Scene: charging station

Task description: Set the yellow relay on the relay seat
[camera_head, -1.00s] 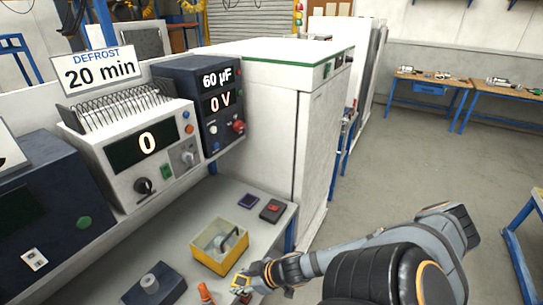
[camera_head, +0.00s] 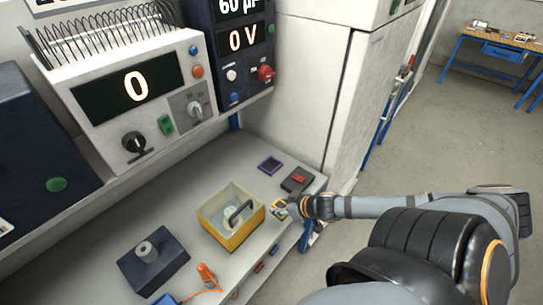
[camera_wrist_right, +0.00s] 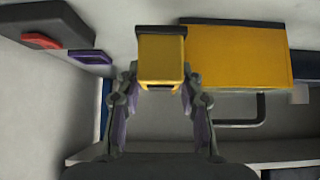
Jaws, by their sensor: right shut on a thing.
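The yellow relay (camera_wrist_right: 161,62) is a small yellow block with a dark rim, held between the fingers of my right gripper (camera_wrist_right: 160,85). In the head view my right gripper (camera_head: 285,207) is over the bench just right of the yellow box, with the small relay (camera_head: 278,205) partly hidden at its fingertips. A flat dark square with a purple top (camera_head: 270,165), which looks like the relay seat, lies on the bench behind the gripper. It also shows at the upper left in the wrist view (camera_wrist_right: 90,57), apart from the relay. My left gripper is out of view.
The yellow box (camera_head: 233,235) with a handle stands left of the gripper. A dark block with a red switch (camera_head: 297,180) sits near the bench's right edge. A dark box with a grey knob (camera_head: 152,262) and an orange-tipped item (camera_head: 207,275) are further left.

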